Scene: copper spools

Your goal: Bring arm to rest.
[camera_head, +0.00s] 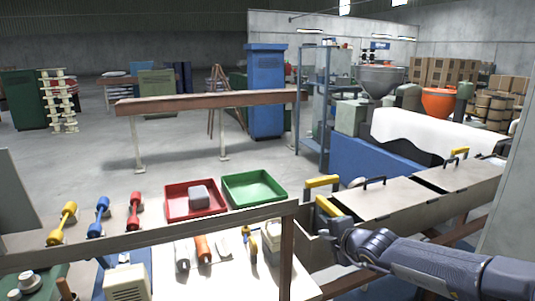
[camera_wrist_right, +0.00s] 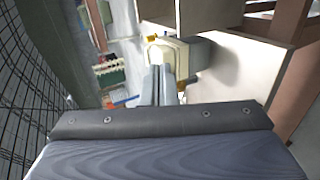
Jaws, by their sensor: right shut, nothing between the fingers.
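My right arm comes in from the right side of the head view. Its gripper (camera_head: 328,232) is by the front end of the grey long box, close to the right end of the wooden rail. In the right wrist view the two fingers of the gripper (camera_wrist_right: 163,75) lie together, with nothing held between them. A pale block-like thing with a yellow part (camera_wrist_right: 165,48) shows just beyond the fingertips; I cannot tell if they touch it. My left gripper is not in the head view.
A workbench (camera_head: 140,262) holds a red tray (camera_head: 177,211) with a grey block, a green tray (camera_head: 255,198) and colored spools. A wooden rail (camera_head: 150,239) crosses in front. Grey boxes with handles (camera_head: 385,200) stand right. Open floor (camera_head: 100,170) lies beyond.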

